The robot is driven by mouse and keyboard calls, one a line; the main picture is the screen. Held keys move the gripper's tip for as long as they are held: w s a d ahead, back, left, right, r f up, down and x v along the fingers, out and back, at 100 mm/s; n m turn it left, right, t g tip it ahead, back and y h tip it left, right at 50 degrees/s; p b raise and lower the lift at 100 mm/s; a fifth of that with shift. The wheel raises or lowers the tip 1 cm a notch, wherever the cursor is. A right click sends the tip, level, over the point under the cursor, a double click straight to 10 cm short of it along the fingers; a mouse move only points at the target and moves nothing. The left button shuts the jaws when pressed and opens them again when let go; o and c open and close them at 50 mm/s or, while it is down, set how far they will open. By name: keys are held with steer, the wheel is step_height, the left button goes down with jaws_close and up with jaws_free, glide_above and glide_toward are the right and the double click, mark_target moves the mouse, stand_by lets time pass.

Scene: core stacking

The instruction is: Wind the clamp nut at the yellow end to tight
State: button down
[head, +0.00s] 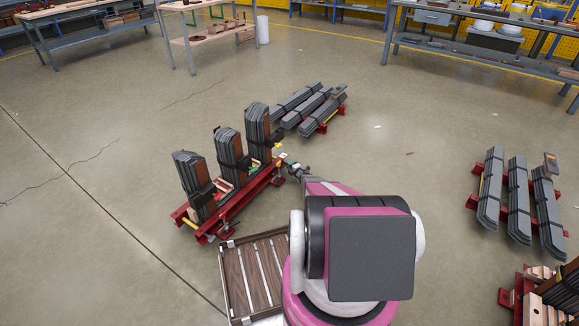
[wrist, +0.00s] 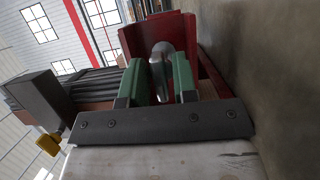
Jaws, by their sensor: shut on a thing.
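The red clamping stand (head: 236,205) holds three upright dark stacks of laminated plates. My gripper (head: 290,166) is at the far right end of this stand, where a small yellow part (head: 278,145) shows. In the wrist view, my green-padded fingers (wrist: 157,75) sit on either side of a rounded metal piece, the clamp nut (wrist: 157,62), and are shut on it. The nut is against the red end plate (wrist: 130,42) of the stand. A yellow knob (wrist: 48,144) on a dark block shows at the left. How tight the nut is cannot be seen.
Strapped dark stacks lie on red supports behind (head: 310,108) and at the right (head: 518,198). A slatted wooden tray (head: 252,275) is close to my base. Workbenches line the back. The floor between is open.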

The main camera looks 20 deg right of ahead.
stand_by(0.6)
steer(key=m+g, duration=0.1)
steer(key=m, duration=0.2)
steer(key=shift+m+g, duration=0.4)
steer(key=shift+m, duration=0.2)
steer(key=shift+m+g, duration=0.5)
steer(key=shift+m, duration=0.5)
steer(key=shift+m+g+y, duration=0.3)
steer(key=shift+m, duration=0.5)
steer(key=shift+s+f+m+g+y, duration=0.1)
steer(key=shift+m+g+y, duration=0.7)
steer(key=shift+m, duration=1)
